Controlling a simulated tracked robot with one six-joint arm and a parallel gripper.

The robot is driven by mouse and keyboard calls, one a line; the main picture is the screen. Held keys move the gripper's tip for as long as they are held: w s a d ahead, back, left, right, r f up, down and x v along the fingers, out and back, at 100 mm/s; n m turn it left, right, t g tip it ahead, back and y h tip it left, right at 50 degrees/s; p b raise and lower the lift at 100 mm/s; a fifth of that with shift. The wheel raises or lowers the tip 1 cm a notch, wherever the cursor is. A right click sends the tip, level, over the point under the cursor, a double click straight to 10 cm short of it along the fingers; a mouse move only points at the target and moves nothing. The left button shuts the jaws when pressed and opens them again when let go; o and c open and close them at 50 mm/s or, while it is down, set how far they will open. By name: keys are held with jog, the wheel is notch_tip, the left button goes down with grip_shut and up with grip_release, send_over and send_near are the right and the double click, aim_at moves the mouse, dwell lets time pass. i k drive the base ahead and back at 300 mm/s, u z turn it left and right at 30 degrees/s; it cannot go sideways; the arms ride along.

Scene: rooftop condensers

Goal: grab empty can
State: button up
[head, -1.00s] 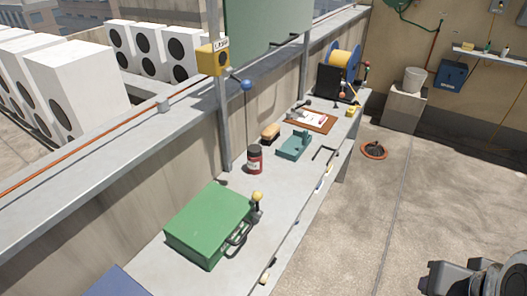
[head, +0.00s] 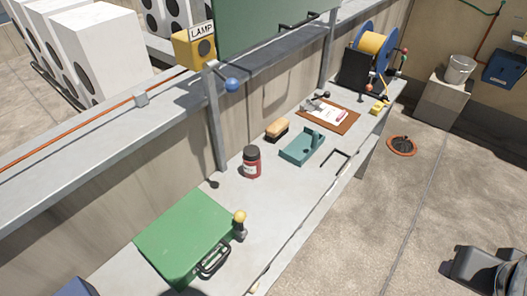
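A small dark red can-like container (head: 251,165) with a black top and a pale label stands upright on the grey bench. It is the only can-shaped thing I see on the bench; whether it is empty cannot be told. A dark grey part of my arm (head: 487,268) shows at the lower right edge, over the concrete floor and well away from the container.
A lamp box (head: 193,48) overhangs.

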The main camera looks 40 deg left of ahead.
aim_at(251, 156)
jog(key=i, duration=2.35)
jog(key=u, duration=2.75)
